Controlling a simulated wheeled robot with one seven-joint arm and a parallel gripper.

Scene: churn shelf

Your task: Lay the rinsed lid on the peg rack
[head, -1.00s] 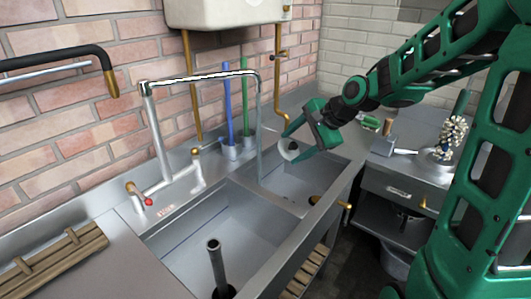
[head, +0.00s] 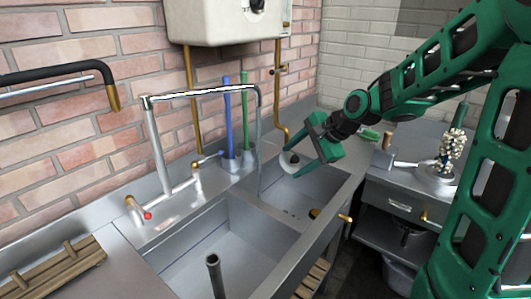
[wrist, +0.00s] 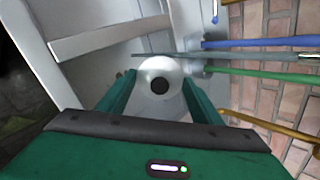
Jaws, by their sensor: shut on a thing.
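The lid is a pale round disc with a dark knob at its centre, seen in the head view (head: 289,161) and face-on in the wrist view (wrist: 158,70). My gripper (head: 294,157) is shut on the lid, one finger on each side of it. It also shows in the wrist view (wrist: 159,80). It holds the lid above the right-hand sink basin (head: 300,197), right of the tall tap spout (head: 215,93). A wooden rack with crosspieces or pegs (head: 58,267) lies on the left drainboard, well apart from the lid.
A blue brush (head: 227,118) and a green brush (head: 245,112) stand upright behind the basins. A dark pipe (head: 213,275) rises in the left basin. A black, brass-tipped spout (head: 60,72) overhangs the left.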

